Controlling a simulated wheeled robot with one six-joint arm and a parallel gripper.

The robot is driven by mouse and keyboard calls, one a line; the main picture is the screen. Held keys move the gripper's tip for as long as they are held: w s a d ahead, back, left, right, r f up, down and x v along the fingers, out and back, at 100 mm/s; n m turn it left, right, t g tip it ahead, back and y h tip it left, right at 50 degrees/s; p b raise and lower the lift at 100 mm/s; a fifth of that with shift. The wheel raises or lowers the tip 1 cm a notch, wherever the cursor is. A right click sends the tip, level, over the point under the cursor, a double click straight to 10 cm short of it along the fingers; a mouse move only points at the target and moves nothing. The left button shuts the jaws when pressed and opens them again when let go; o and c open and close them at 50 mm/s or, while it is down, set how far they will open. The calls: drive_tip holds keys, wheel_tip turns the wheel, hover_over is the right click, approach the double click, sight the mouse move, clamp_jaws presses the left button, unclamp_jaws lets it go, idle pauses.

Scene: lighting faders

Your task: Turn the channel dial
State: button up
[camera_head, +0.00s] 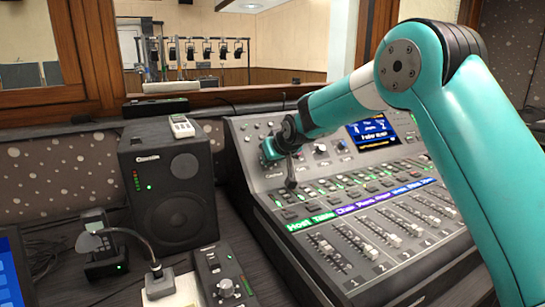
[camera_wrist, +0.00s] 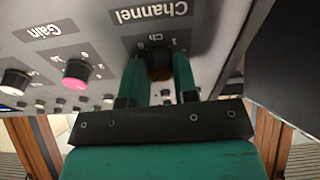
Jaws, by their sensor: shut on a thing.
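The channel dial (camera_wrist: 159,68) is a dark, round knob under the upside-down word "Channel" on the grey console panel in the wrist view. My gripper (camera_wrist: 157,80) has its two teal fingers on either side of the dial, shut on it. In the head view my gripper (camera_head: 270,150) is at the upper left of the mixing console (camera_head: 250,157), and the dial is hidden behind it. The dial's pointer mark cannot be made out.
A pink-capped knob (camera_wrist: 75,73) and a white-capped knob (camera_wrist: 14,82) sit beside the dial, near "Gain". A lit screen (camera_head: 372,132) and rows of faders (camera_head: 370,252) are on the console. A black speaker (camera_head: 167,185) stands at its left.

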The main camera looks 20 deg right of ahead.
drive_tip(key=m+h, duration=0.1)
drive_tip(key=m, duration=0.6)
drive_tip(key=shift+a+p, duration=0.1)
drive_tip(key=shift+p, duration=0.25)
drive_tip(key=m, duration=0.6)
drive_tip(key=shift+g+h+p, duration=0.3)
drive_tip(key=shift+h, duration=0.1)
drive_tip(key=o, duration=0.9)
drive_tip(key=shift+r, duration=0.1)
drive_tip(key=v, duration=1.7)
drive_tip(key=shift+b, duration=0.4)
drive_tip(key=shift+s, duration=0.15)
